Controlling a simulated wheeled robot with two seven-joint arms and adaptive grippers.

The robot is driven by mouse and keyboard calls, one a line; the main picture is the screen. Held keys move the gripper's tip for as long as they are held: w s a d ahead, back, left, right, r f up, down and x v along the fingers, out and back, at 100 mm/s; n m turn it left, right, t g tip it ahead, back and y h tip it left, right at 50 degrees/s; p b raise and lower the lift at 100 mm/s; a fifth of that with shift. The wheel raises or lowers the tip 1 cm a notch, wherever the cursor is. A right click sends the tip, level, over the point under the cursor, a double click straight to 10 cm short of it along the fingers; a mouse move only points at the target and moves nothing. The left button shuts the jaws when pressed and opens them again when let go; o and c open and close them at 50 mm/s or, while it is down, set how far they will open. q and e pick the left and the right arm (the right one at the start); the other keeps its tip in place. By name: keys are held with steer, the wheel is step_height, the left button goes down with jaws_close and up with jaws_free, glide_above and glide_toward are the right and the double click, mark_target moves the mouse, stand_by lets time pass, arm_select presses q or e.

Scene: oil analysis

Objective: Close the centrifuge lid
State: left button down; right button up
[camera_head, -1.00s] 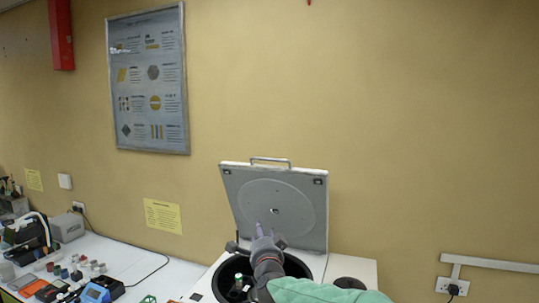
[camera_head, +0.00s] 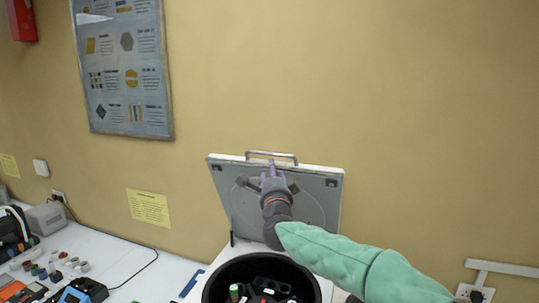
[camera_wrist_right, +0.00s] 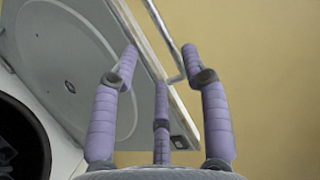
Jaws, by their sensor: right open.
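The centrifuge lid (camera_head: 318,190) stands raised and leans back toward the wall, with a metal handle (camera_head: 271,155) along its top edge. Below it is the open centrifuge bowl (camera_head: 228,277), dark inside with several tubes in it. My right gripper (camera_head: 268,172) is in front of the lid's inner face, just below the handle. In the right wrist view the open fingers (camera_wrist_right: 160,50) are spread near the lid's edge (camera_wrist_right: 150,55), with the handle (camera_wrist_right: 167,38) between the two upper fingertips. I cannot tell whether any finger touches it. My left gripper is not in view.
A white bench (camera_head: 135,262) runs along the wall at the left. It carries vials (camera_head: 60,262), a blue device (camera_head: 82,291) and a cable. The wall is close behind the lid. A socket with a plug (camera_head: 475,293) is at the lower right.

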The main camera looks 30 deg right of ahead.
steer(key=p+x, duration=0.1)
steer(key=x, duration=0.2)
steer(key=p+x, duration=0.1)
steer(key=x, duration=0.3)
steer(key=p+x, duration=0.1)
steer(key=x, duration=0.2)
steer(key=shift+w+d+f+p, duration=0.1)
steer(key=shift+w+f+p, duration=0.15)
steer(key=shift+w+p, duration=0.05)
steer(key=shift+s+r, duration=0.1)
steer(key=shift+s, duration=0.05)
steer(key=shift+c, duration=0.3)
jaws_close()
